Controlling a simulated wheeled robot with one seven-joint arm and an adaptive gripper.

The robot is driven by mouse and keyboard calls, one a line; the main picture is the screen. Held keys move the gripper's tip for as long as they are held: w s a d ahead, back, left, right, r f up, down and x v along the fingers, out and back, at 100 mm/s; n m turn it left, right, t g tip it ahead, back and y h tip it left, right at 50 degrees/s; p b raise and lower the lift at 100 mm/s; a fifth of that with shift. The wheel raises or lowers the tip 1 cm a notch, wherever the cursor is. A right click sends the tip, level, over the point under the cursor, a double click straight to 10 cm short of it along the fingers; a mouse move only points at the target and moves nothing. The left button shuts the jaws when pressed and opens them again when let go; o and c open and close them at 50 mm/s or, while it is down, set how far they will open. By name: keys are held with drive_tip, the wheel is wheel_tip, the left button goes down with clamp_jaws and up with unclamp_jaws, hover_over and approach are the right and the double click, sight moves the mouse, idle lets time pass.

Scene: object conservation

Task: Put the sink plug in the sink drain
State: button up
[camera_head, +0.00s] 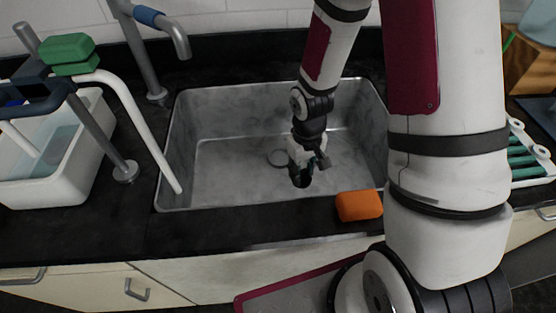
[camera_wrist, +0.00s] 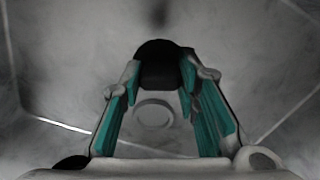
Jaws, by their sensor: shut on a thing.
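The sink plug (camera_wrist: 160,66) is black and sits between the teal-padded fingertips of my gripper (camera_wrist: 159,80). In the head view my gripper (camera_head: 305,168) hangs inside the metal sink (camera_head: 225,160), and the dark plug (camera_head: 300,179) shows at its lower end. The sink drain (camera_head: 279,158) is a round ring in the basin floor, left of and behind the gripper in that view. In the wrist view the drain (camera_wrist: 153,114) shows uncovered between the fingers, below the plug in the picture. I cannot tell the plug's exact height above the floor.
An orange sponge (camera_head: 360,205) lies on the front rim at right. A faucet (camera_head: 160,35) stands behind the sink. A white tub (camera_head: 60,165) with a green block (camera_head: 68,52) above it is at left. A white rack (camera_head: 525,160) is at right. The basin floor is otherwise clear.

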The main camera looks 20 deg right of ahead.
drive_tip(key=shift+s+f+b, duration=0.4)
drive_tip(key=shift+s+f, duration=0.05)
drive_tip(key=shift+f, duration=0.35)
drive_tip(key=shift+w, duration=0.1)
drive_tip(key=b, duration=0.1)
hover_over(280, 158)
drive_tip(key=shift+f, duration=2.55)
drive_tip(key=shift+f, duration=0.1)
drive_tip(key=shift+f+b, duration=0.1)
drive_tip(key=shift+b, duration=0.2)
drive_tip(key=o, duration=1.1)
drive_tip(key=shift+o, duration=0.2)
